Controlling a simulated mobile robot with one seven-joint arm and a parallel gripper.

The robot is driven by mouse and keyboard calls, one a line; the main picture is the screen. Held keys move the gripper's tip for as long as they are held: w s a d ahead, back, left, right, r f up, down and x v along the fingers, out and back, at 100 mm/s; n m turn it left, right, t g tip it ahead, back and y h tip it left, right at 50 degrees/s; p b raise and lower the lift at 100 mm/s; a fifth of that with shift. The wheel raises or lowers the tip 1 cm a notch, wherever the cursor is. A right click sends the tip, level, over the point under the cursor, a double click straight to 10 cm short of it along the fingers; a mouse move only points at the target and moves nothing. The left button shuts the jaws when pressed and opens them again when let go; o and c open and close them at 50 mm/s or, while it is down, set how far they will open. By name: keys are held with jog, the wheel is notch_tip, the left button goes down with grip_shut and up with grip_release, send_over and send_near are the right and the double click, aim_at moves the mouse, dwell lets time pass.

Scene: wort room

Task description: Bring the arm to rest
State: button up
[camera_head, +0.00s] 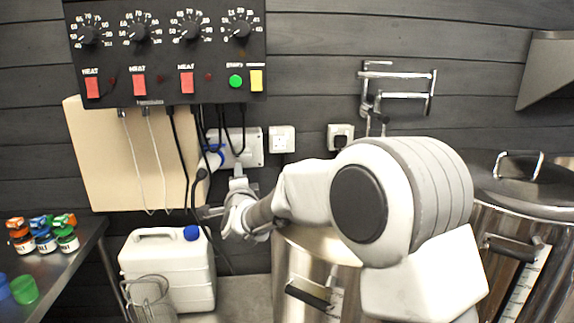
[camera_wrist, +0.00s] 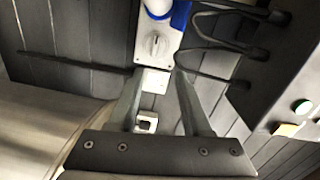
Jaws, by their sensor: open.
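My arm reaches from the right across the middle of the head view, bent, with my gripper (camera_head: 209,211) in front of the wall below the control box. In the wrist view my gripper (camera_wrist: 159,73) has its two fingers spread apart, with nothing held between them. Beyond the fingers is a wall socket with a rotary switch (camera_wrist: 155,44) and a blue-and-white plug (camera_wrist: 160,8) in it. That socket (camera_head: 250,147) is partly hidden by cables in the head view. I cannot tell the exact gap between fingertips and wall.
A control box (camera_head: 165,58) with dials hangs above, cables dangling below. A white canister (camera_head: 170,268) with a blue cap stands below the gripper. Steel kettles (camera_head: 300,262) and (camera_head: 465,235) stand near my arm. Small jars (camera_head: 45,240) sit on a left table (camera_head: 75,262). A wall tap (camera_head: 398,92) is behind.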

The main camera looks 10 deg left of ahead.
jog(key=s+d+r+n+g+p, duration=0.1)
jog(key=s+d+r+n+g, duration=0.25)
jog(key=s+d, duration=0.45)
jog(key=s+d+r+n+g+p, duration=0.15)
jog(key=s+d+r+n, duration=0.3)
jog(key=d, duration=0.55)
jog(key=s+d+f+n+g+h, duration=0.1)
jog(key=s+d+f+g, duration=0.1)
jog(key=s+d, duration=0.3)
jog(key=s+d+f+n+g+h+p, duration=0.1)
jog(key=s+d, duration=0.5)
jog(key=s, duration=0.6)
jog(key=s+d+f+n+g+h, duration=0.3)
jog(key=s+d, duration=0.3)
jog(key=s, duration=0.3)
jog(key=shift+f+p, duration=0.3)
jog(key=shift+f, duration=0.05)
